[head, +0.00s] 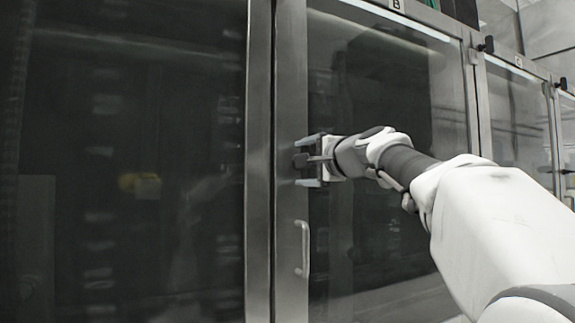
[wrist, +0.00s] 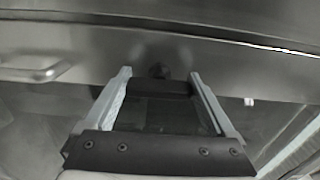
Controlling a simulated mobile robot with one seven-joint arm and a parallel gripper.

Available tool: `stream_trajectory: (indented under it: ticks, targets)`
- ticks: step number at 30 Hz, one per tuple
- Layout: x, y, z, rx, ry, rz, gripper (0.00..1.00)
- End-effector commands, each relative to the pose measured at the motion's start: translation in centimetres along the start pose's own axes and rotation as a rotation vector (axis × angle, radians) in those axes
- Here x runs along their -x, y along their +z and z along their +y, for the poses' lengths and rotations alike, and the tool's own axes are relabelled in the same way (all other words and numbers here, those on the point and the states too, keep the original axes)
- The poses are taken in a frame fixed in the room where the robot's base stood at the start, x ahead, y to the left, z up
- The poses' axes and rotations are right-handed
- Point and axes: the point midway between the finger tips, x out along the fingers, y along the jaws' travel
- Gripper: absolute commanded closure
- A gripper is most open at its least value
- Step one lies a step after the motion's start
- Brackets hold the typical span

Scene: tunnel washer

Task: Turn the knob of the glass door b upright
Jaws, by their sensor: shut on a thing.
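The glass door b (head: 385,240) has a dark pane in a metal frame, with a "B" label above it. Its dark knob (head: 300,160) sits on the left frame post, partly hidden by my gripper (head: 308,161). In the head view one finger is above the knob and one below. In the wrist view the knob (wrist: 160,86) shows as a dark bar running across between the two fingers of my gripper (wrist: 158,85), with a round dark hub behind it against the metal. My gripper is shut on the knob. Its exact tilt is hard to tell.
A metal pull handle (head: 303,248) stands on the same post below the knob; it shows at the left in the wrist view (wrist: 45,68). A large dark glass panel (head: 120,160) fills the left. More glass doors (head: 515,115) with dark knobs continue right.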

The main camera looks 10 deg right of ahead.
Motion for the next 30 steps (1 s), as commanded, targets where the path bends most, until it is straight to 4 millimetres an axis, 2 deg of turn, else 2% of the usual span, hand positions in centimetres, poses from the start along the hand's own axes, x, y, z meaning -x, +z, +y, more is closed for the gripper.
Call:
stream_trajectory:
  ticks: [7,8,9,17,20,23,30]
  targets:
    - [0.0,0.0,-0.1,0.005,0.0,0.001,0.66]
    - [0.0,0.0,-0.1,0.005,-0.001,0.001,0.05]
    - [0.0,0.0,-0.1,0.004,-0.001,0.001,0.0]
    - [0.1,0.0,0.0,0.002,-0.001,0.001,0.0]
    - [0.8,0.0,0.0,0.002,-0.001,0.001,0.0]
    - [2.2,-0.1,0.0,0.002,-0.002,0.002,0.0]
    - [7.5,0.0,0.0,0.003,-0.004,0.003,0.0]
